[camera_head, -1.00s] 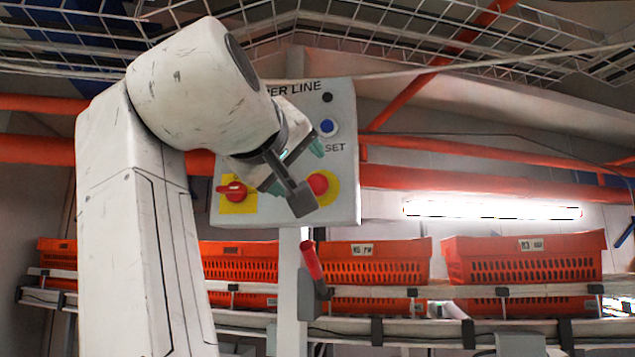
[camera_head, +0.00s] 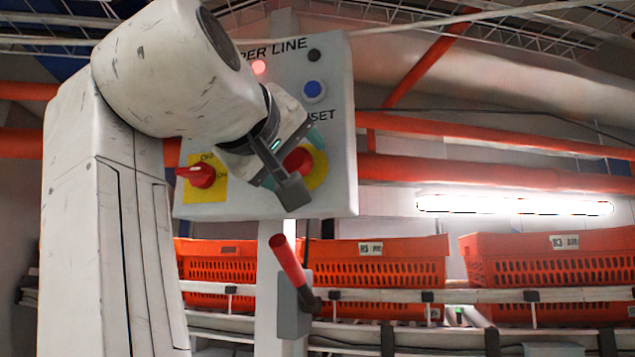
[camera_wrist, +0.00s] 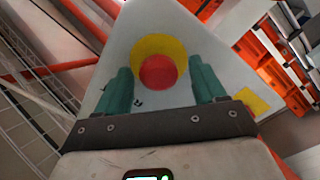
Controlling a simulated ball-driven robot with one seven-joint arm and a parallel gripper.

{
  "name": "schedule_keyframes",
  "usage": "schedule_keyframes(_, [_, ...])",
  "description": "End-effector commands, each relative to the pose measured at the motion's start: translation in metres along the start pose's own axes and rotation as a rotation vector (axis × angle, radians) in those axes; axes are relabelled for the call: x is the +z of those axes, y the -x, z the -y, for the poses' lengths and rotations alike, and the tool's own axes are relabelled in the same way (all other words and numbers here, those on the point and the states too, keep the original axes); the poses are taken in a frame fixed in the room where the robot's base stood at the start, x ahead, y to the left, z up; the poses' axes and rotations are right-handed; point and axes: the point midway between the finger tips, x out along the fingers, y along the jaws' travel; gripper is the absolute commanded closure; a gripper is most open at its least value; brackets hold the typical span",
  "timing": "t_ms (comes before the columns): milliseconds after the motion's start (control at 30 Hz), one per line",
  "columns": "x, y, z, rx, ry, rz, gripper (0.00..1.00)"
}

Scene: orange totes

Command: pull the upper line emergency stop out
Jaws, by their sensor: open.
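The upper line panel (camera_head: 335,150) is a pale grey board with "PER LINE" lettering at its top. Its emergency stop (camera_head: 299,160) is a red round button on a yellow disc, partly hidden behind my gripper in the head view. In the wrist view the red button (camera_wrist: 158,72) shows fully, with the yellow disc around and above it. My gripper (camera_head: 291,163) is open in front of the panel. In the wrist view its two teal fingers (camera_wrist: 160,78) stand apart on either side of the button; I cannot tell how far they are from it.
The panel also carries a blue button (camera_head: 314,90), a lit red lamp (camera_head: 259,67), a black knob (camera_head: 314,55) and a red rotary switch (camera_head: 200,175) on yellow. A red-handled lever (camera_head: 288,262) stands below. Orange totes (camera_head: 365,283) line a rack below.

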Motion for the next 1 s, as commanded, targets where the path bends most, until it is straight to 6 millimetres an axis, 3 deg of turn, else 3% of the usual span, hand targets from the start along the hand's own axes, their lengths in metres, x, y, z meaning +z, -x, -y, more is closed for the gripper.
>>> schedule_keyframes(300, [-0.0006, 0.0013, 0.0002, 0.000, 0.000, -0.001, 0.32])
schedule_keyframes(1000, [-0.0004, 0.0011, 0.0005, 0.000, 0.000, 0.000, 0.99])
